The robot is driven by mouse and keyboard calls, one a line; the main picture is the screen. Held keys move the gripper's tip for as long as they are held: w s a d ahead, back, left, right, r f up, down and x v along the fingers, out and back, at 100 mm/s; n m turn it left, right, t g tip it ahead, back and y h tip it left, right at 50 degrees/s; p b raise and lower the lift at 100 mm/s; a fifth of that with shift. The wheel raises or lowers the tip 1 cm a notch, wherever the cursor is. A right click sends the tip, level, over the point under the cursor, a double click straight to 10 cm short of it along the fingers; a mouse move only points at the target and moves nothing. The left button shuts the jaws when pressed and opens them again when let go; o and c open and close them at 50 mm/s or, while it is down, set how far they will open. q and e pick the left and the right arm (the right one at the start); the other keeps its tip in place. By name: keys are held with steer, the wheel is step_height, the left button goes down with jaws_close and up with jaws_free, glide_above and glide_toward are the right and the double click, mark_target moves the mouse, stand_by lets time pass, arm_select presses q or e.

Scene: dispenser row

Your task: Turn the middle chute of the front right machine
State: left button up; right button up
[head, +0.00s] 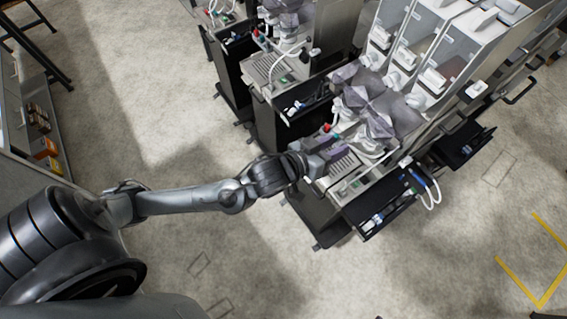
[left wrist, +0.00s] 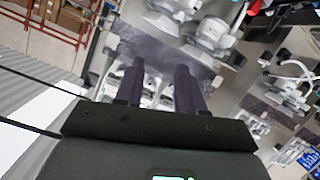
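The front right machine (head: 345,170) stands right of centre in the head view, with a row of white chute-like parts behind clear panels. The middle one of these seems to be a white part (head: 405,55), but I cannot tell for sure which is the middle chute. Grey translucent bags (head: 378,108) hang below them. My left gripper (head: 328,150) is over the machine's front tray area, below the bags. In the left wrist view its two purple fingers (left wrist: 160,80) are apart with nothing clearly held between them. A grey bag (left wrist: 150,50) and white fittings (left wrist: 212,35) lie beyond the fingertips. My right gripper is not in view.
Another similar machine (head: 275,70) stands to the left behind. A black tray with blue and white tubes (head: 378,215) juts from the machine's front right. A shelf unit (head: 40,120) is at the far left. The concrete floor in front (head: 400,275) is clear.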

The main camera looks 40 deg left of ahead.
arm_select(q)
steer(key=s+a+f+g+y+p, duration=0.1)
steer(key=s+f+g+p, duration=0.1)
steer(key=s, duration=0.4)
steer(key=s+a+f+n+g+y+p, duration=0.1)
steer(key=s+a+f+g+p, duration=0.1)
steer(key=s, duration=0.5)
steer(key=shift+s+a+f+g+p, duration=0.25)
steer(key=shift+f+g+p, duration=0.55)
steer(key=shift+g, duration=0.4)
steer(key=shift+d, duration=0.1)
steer(key=s+a+f+m+g, duration=0.1)
steer(key=s+a+m+g, duration=0.1)
steer(key=s+m+g, duration=0.2)
steer(key=s, duration=0.3)
steer(key=shift+a+y, duration=0.25)
steer(key=shift+y, duration=0.15)
